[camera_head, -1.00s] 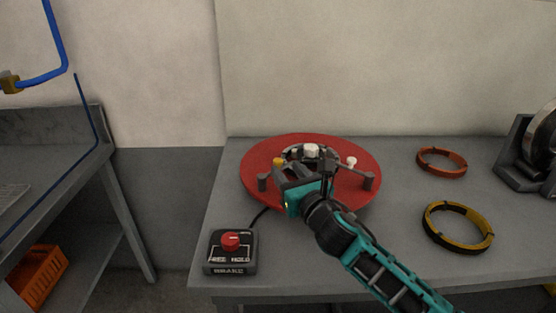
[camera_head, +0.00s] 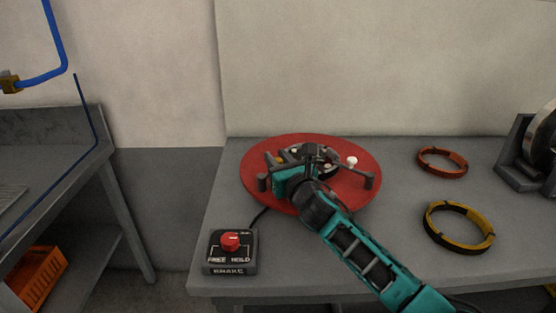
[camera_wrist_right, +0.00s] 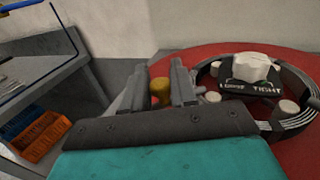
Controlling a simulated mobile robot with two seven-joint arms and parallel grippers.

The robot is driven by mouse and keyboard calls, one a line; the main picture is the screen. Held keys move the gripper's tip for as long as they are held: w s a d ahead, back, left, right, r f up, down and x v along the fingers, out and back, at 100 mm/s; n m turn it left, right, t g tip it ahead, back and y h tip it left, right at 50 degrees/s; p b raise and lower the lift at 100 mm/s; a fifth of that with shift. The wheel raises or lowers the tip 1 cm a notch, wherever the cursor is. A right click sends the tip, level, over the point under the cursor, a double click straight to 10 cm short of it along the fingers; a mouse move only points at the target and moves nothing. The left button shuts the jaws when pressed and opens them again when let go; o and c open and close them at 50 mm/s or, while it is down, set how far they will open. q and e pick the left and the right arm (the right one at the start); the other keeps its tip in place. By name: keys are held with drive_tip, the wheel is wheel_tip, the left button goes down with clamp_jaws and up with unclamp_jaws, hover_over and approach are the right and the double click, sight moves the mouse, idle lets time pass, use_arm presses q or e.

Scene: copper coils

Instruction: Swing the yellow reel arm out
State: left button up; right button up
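The round red turntable (camera_head: 262,187) lies on the grey bench, with a dark ring and pale pegs at its middle. The yellow knob of the reel arm shows in the right wrist view (camera_wrist_right: 160,91). The rest of the reel arm is mostly hidden. My right gripper (camera_head: 294,158) is over the turntable's left middle. In the right wrist view its two grey fingers stand on either side of the yellow knob, very near it; whether they press on it is unclear. My left gripper is in neither view.
A brake box (camera_head: 230,258) with a red knob, marked FREE and HOLD, stands at the front left bench corner. An orange-red coil (camera_head: 442,161) and a yellow-black coil (camera_head: 468,243) lie at the right. A dark stand (camera_head: 520,160) is at the right edge.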

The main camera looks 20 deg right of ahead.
clamp_jaws()
